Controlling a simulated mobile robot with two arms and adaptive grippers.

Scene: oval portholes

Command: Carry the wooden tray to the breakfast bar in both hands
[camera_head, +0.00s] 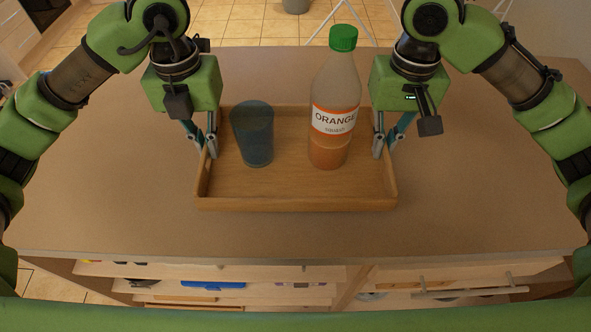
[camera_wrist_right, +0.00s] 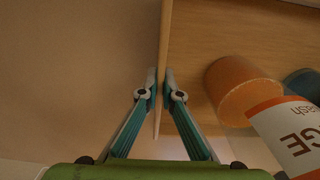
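The wooden tray (camera_head: 300,203) lies in the middle of the brown counter in the head view, level as far as I can tell. A blue translucent cup (camera_head: 257,140) and an orange drink bottle (camera_head: 335,100) with a green cap stand upright in it. My left gripper (camera_head: 204,147) is shut on the tray's left wall, one finger on each side. My right gripper (camera_head: 385,147) is shut on the right wall. The right wrist view shows that wall (camera_wrist_right: 164,45) between the right fingertips (camera_wrist_right: 160,85), with the bottle (camera_wrist_right: 245,95) close by.
The counter (camera_head: 100,190) is clear around the tray. Below its front edge are shelves or drawers with a blue item (camera_head: 213,285). Behind it lies a tiled floor (camera_head: 240,25) with a grey bin-like object (camera_head: 295,5) and thin white legs (camera_head: 343,12).

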